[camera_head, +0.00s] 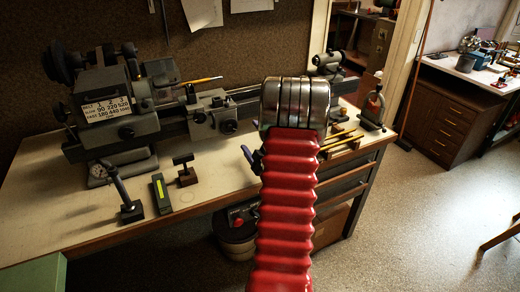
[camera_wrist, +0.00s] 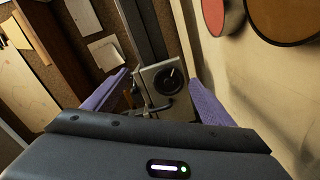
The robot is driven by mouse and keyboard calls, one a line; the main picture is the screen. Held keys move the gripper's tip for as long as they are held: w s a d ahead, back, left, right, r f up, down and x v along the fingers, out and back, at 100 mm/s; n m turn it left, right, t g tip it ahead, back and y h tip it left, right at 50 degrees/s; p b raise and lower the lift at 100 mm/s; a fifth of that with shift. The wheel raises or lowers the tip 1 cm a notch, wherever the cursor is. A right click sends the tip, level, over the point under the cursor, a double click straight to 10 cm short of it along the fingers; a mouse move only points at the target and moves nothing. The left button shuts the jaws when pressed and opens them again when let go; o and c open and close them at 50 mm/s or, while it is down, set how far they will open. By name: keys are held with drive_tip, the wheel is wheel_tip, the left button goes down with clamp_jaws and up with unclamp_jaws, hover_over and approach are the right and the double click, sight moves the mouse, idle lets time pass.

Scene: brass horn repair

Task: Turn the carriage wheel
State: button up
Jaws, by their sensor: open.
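The carriage wheel (camera_head: 228,127) is a small dark round handwheel on the front of the grey lathe carriage (camera_head: 208,112), in the middle of the lathe. In the wrist view a dark round wheel (camera_wrist: 166,81) on a pale grey block lies between and beyond my fingertips. It looks like the carriage wheel. My gripper (camera_wrist: 158,77) is open, with one purple finger on each side and nothing held. No finger visibly touches the wheel. In the head view only a bit of purple shows beside my red arm, which hides the rest of the gripper.
The lathe headstock (camera_head: 110,95) stands at the left and the tailstock (camera_head: 330,62) at the right. Several small tools, including a dark stand (camera_head: 186,170) and a green-marked block (camera_head: 160,192), lie on the bench (camera_head: 60,215). The floor (camera_head: 420,225) at the right is mostly clear.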

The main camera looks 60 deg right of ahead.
drive_tip(key=v, duration=0.7)
idle(0.8)
drive_tip(key=shift+d, duration=0.1)
idle(0.3)
drive_tip(key=v, duration=1.3)
drive_tip(key=shift+s, duration=0.35)
drive_tip(key=shift+f, duration=0.1)
drive_tip(key=shift+c, duration=0.2)
